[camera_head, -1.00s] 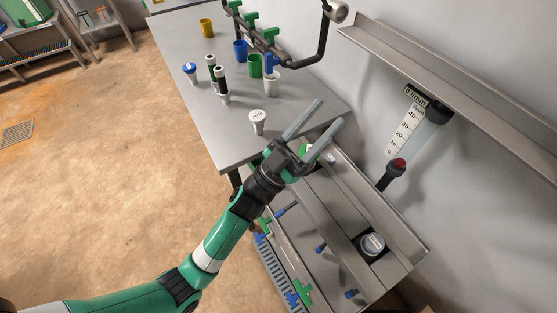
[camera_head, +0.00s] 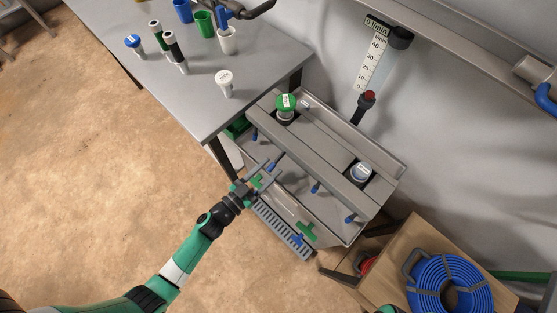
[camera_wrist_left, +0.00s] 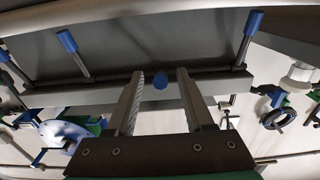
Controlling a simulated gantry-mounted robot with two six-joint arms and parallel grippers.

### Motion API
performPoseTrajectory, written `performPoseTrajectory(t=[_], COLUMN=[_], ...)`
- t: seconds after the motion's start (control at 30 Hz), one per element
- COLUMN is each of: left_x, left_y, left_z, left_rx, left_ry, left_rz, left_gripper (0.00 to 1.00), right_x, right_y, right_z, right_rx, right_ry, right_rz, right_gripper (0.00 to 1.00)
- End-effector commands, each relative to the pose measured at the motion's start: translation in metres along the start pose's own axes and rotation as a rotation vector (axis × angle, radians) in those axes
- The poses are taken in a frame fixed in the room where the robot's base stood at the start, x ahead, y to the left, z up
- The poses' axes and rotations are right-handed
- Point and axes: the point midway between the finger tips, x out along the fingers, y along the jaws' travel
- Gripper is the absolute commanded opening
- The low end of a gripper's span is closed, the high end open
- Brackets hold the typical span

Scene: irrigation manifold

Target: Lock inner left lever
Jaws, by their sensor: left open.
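A row of blue-tipped levers runs along the front of the grey manifold unit (camera_head: 330,165). One lever (camera_head: 254,134) is at the left end, and two others, a lever (camera_head: 315,187) and a lever (camera_head: 350,219), are to the right. My left gripper (camera_head: 273,167) is at the row between the left-end lever and these two, fingers pointing at the unit. In the left wrist view the open fingers (camera_wrist_left: 160,74) stand either side of a round blue lever tip (camera_wrist_left: 160,84), apart from it. That lever is mostly hidden in the head view.
A green-capped fitting (camera_head: 286,103) and a white-and-blue-capped one (camera_head: 361,173) sit in the unit's top. The grey table (camera_head: 250,60) is behind left. A wooden crate (camera_head: 400,265) with a blue hose coil (camera_head: 450,285) stands at the lower right.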

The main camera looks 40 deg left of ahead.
Motion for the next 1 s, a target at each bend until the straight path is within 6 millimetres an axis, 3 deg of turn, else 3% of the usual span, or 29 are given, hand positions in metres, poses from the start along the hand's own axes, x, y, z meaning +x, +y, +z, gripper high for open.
performPoseTrajectory(t=[0.1,0.23,0.57,0.83,0.87,1.0], left_x=[0.025,0.041,0.046,0.046,0.046,0.046], left_y=[0.001,0.000,0.000,0.000,0.000,0.000], left_z=[0.002,0.001,0.000,0.000,0.000,0.000], left_rx=[0.002,0.000,0.000,0.000,0.000,0.000], left_ry=[0.003,0.001,-0.001,0.000,0.000,0.000], left_rz=[0.002,0.001,-0.001,-0.001,-0.001,-0.001], left_gripper=[0.53,0.53,0.53,0.04,0.00,0.00], right_x=[-0.008,-0.011,-0.011,-0.011,-0.011,-0.011], right_y=[0.000,0.000,0.000,0.000,0.000,0.000], right_z=[0.008,0.010,0.010,0.010,0.010,0.010], right_rx=[0.000,0.000,0.000,0.000,0.000,0.000], right_ry=[0.000,0.000,0.000,0.000,0.000,0.000], right_rz=[0.000,0.000,0.000,0.000,0.000,0.000], right_gripper=[0.99,0.99,0.99,0.99,0.99,0.99])
